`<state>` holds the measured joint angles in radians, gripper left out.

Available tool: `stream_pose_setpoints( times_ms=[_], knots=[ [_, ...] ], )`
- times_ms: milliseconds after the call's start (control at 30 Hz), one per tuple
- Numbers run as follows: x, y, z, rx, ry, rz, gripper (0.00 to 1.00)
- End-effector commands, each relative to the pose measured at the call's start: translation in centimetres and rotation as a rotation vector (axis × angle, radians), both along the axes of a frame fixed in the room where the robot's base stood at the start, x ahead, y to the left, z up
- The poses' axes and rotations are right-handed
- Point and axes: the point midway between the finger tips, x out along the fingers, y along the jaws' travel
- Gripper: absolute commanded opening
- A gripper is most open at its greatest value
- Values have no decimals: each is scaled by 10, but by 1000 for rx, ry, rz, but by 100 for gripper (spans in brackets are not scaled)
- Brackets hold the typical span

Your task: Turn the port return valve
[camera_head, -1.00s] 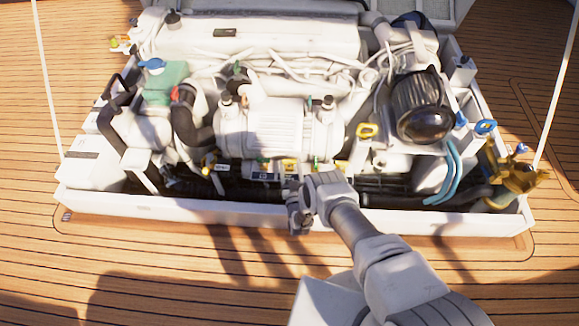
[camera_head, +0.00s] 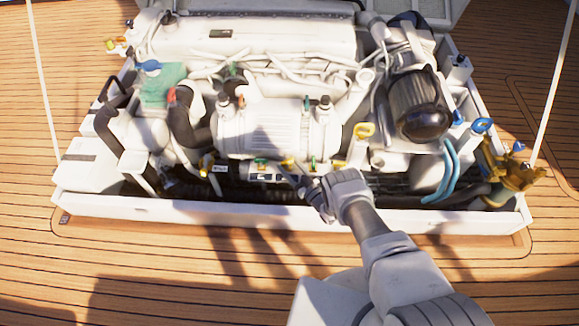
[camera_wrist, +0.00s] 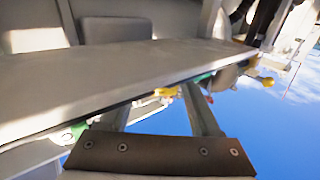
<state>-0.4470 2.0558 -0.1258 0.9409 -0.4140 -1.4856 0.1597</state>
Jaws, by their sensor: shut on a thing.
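A row of small valves with yellow and green handles runs along the lower front of the engine. A yellow handle (camera_head: 287,161) in that row is by my gripper (camera_head: 298,171), with a green handle (camera_head: 312,162) just to its right. In the wrist view the yellow handle (camera_wrist: 165,92) shows between the fingers of my gripper (camera_wrist: 158,96), which is shut on it. A pale panel partly hides the fingertips, so the exact contact is not clear. The valve labels are too small to read, so I cannot tell which is the port return valve.
Another yellow handle (camera_head: 207,163) is at the left of the row. The white hatch rim (camera_head: 180,207) runs in front, below my arm. The wooden deck (camera_head: 150,255) is clear.

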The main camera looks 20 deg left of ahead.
Motion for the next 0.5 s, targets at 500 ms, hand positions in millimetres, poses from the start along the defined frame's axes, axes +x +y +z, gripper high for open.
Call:
stream_pose_setpoints(
  times_ms=[500],
  knots=[
    [-4, 7, 2, 5, -4, 50, 8]
  ],
)
